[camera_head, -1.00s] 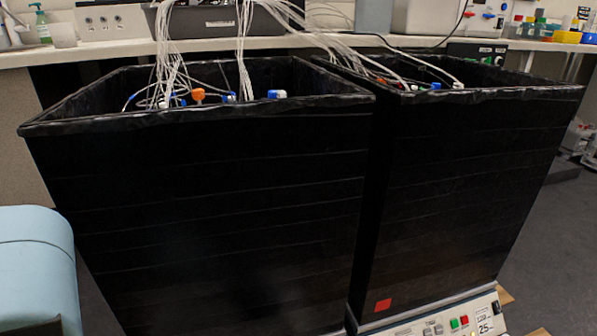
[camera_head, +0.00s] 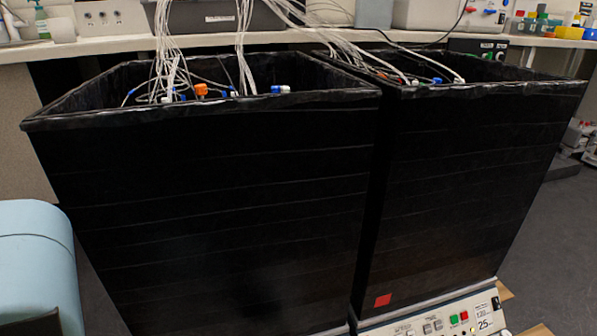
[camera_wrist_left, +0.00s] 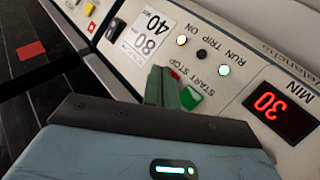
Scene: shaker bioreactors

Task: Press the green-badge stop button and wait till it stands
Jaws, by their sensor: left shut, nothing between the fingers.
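Two tall black boxes stand side by side in the head view: a left box (camera_head: 210,200) and a right box (camera_head: 460,190) with a red badge (camera_head: 383,300). No green badge is visible. The wrist view shows a control panel (camera_wrist_left: 270,45) with a red "30" display (camera_wrist_left: 283,113) and a lit RUN lamp (camera_wrist_left: 224,71). My left gripper (camera_wrist_left: 168,76) is shut and empty, with its tips right at the START/STOP buttons. The green button (camera_wrist_left: 191,98) shows beside the fingers; the red button (camera_wrist_left: 175,74) is mostly hidden. I cannot tell whether the fingertips touch it. My right gripper is out of view.
The right box's panel (camera_head: 440,322) has its own green and red buttons. In the wrist view, the red badge (camera_wrist_left: 32,50) and a neighbouring panel lie at upper left. White tubes (camera_head: 245,45) run from the bench (camera_head: 110,47) into both boxes. Grey floor (camera_head: 565,240) is open at right.

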